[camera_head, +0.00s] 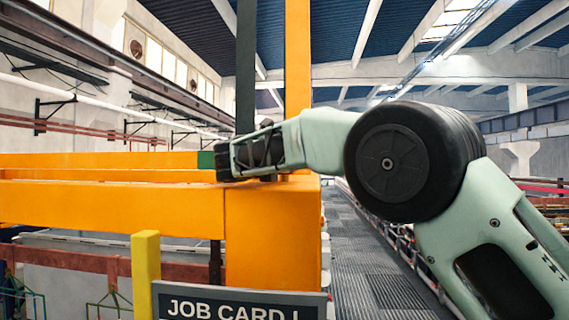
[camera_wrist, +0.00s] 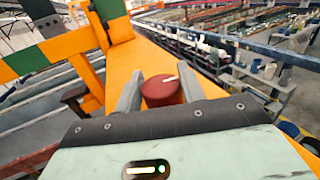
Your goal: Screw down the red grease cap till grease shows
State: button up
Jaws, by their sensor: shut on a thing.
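The red grease cap (camera_wrist: 160,92) shows in the wrist view as a dark red round cap with a pale mark on its top. My gripper (camera_wrist: 160,90) is shut on it, one grey finger on each side of the cap. The cap sits over the orange beam. No grease is visible around the cap, and its lower side is hidden by my gripper's body. In the head view my gripper (camera_head: 222,160) reaches the top of the orange beam (camera_head: 110,208) near its right end. The cap is hidden there.
An orange post (camera_head: 298,55) and a dark green post (camera_head: 246,65) rise behind my gripper. A yellow post (camera_head: 146,275) and a job card sign (camera_head: 240,306) stand in front of the beam. A grey walkway (camera_head: 365,265) runs back at the right. Racks line the hall.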

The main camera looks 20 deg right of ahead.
jog(key=o, duration=1)
jog(key=shift+s+a+f, duration=0.1)
jog(key=shift+s+a, duration=0.1)
jog(key=shift+a, duration=0.05)
jog(key=b+v, duration=0.6)
jog(key=v, duration=0.9)
jog(key=shift+b, duration=0.35)
jog(key=shift+v, duration=0.85)
